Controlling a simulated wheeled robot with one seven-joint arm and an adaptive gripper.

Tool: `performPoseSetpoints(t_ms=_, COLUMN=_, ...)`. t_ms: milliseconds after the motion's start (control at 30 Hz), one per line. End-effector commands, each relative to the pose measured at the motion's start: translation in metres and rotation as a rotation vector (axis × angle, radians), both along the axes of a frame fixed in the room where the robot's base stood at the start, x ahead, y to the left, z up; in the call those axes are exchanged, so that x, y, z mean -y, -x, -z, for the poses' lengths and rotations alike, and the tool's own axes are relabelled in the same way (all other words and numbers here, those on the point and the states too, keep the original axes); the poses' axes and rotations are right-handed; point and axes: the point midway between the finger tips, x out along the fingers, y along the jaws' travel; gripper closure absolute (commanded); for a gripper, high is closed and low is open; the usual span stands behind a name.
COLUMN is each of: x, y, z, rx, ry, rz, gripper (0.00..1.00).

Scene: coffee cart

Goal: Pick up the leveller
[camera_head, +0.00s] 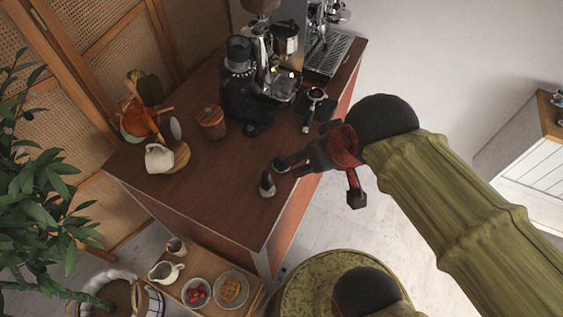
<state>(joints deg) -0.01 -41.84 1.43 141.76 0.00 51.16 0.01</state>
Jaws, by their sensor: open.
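My gripper (326,180) is open over the right edge of the wooden counter. One finger reaches left over the counter top and the other hangs past the edge, above the floor. A small round dark piece (281,165), which may be the leveller, lies right by the left fingertip. I cannot tell whether they touch. Just below and left of it stands a small upright object with a dark top and a silvery base (267,185), perhaps a tamper. Nothing is visibly held between the fingers.
A portafilter (314,98), a black grinder (240,90) and an espresso machine (325,50) stand behind. A lidded wooden jar (211,122) and a white jug (159,158) are at left. The front counter top (215,200) is clear. A lower tray (205,269) holds small dishes.

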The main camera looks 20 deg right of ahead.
Motion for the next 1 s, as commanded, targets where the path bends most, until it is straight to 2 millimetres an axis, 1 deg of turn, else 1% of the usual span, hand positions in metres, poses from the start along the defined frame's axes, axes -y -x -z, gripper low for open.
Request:
performPoseSetpoints(t_ms=33, x=0.0, y=-0.009, z=0.003, rx=-0.02, ry=0.0, rz=0.0, gripper=0.44)
performPoseSetpoints(t_ms=67, x=0.0, y=-0.016, z=0.005, rx=-0.032, ry=0.0, rz=0.0, gripper=0.42)
performPoseSetpoints(t_ms=167, x=-0.001, y=-0.046, z=0.016, rx=-0.081, ry=0.0, rz=0.0, gripper=0.37)
performPoseSetpoints(t_ms=200, x=-0.001, y=-0.06, z=0.023, rx=-0.104, ry=0.0, rz=0.0, gripper=0.35)
performPoseSetpoints(t_ms=267, x=-0.001, y=-0.081, z=0.036, rx=-0.138, ry=-0.001, rz=-0.001, gripper=0.35)
performPoseSetpoints(t_ms=300, x=-0.001, y=-0.095, z=0.046, rx=-0.161, ry=-0.001, rz=-0.001, gripper=0.35)
performPoseSetpoints(t_ms=367, x=-0.002, y=-0.115, z=0.065, rx=-0.196, ry=-0.001, rz=-0.001, gripper=0.35)
performPoseSetpoints(t_ms=400, x=-0.002, y=-0.128, z=0.078, rx=-0.217, ry=-0.001, rz=-0.001, gripper=0.35)
performPoseSetpoints(t_ms=533, x=-0.003, y=-0.162, z=0.125, rx=-0.284, ry=0.0, rz=0.0, gripper=0.35)
performPoseSetpoints(t_ms=600, x=-0.003, y=-0.175, z=0.149, rx=-0.313, ry=0.0, rz=0.0, gripper=0.35)
performPoseSetpoints(t_ms=700, x=-0.003, y=-0.186, z=0.176, rx=-0.341, ry=0.0, rz=0.0, gripper=0.35)
performPoseSetpoints(t_ms=800, x=-0.003, y=-0.192, z=0.191, rx=-0.357, ry=0.0, rz=0.0, gripper=0.35)
performPoseSetpoints(t_ms=1000, x=-0.003, y=-0.195, z=0.211, rx=-0.362, ry=0.0, rz=0.0, gripper=0.35)
